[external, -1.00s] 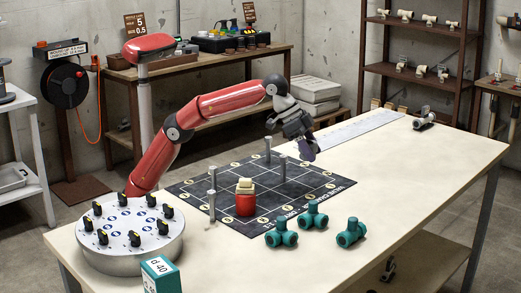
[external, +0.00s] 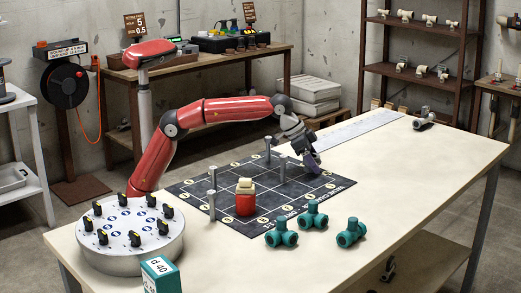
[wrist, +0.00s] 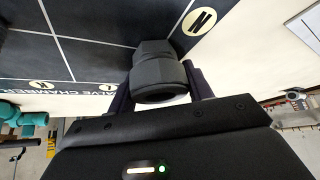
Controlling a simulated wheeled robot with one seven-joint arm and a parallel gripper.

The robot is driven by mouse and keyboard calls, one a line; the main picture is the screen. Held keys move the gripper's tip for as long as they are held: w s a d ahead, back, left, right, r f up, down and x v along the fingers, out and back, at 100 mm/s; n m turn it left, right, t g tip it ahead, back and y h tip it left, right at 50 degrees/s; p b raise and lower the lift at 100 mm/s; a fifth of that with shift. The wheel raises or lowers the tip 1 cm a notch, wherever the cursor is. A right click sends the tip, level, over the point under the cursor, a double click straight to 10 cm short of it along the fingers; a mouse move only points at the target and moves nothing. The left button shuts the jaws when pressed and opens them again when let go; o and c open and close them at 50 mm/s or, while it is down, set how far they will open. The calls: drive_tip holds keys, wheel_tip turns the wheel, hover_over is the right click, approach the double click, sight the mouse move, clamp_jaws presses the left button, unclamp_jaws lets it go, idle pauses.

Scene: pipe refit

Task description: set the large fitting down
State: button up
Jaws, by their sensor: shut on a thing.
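The large fitting (wrist: 158,77), dark grey with a hexagonal collar, sits between the fingers of my gripper (external: 313,166) in the wrist view. The gripper (wrist: 160,90) is shut on it. In the external view my gripper is low over the right edge of the dark gridded mat (external: 225,180), and the fitting cannot be made out there. In the wrist view the fitting is by the mat's edge, near a round "N" label (wrist: 201,20). Whether it touches the surface cannot be told.
Several metal posts and a red-and-cream stack (external: 245,203) stand on the mat. Three teal fittings (external: 312,215) lie at the table's front. A round knob panel (external: 128,240) is at left.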

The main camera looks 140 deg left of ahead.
drive_tip(key=shift+f, duration=0.1)
drive_tip(key=o, duration=1)
drive_tip(key=shift+d+r, duration=0.1)
drive_tip(key=shift+r, duration=0.25)
drive_tip(key=p+v, duration=0.1)
drive_tip(key=v, duration=1)
drive_tip(key=shift+s+d+r, duration=0.1)
drive_tip(key=shift+s+r, duration=0.1)
drive_tip(key=shift+r, duration=0.05)
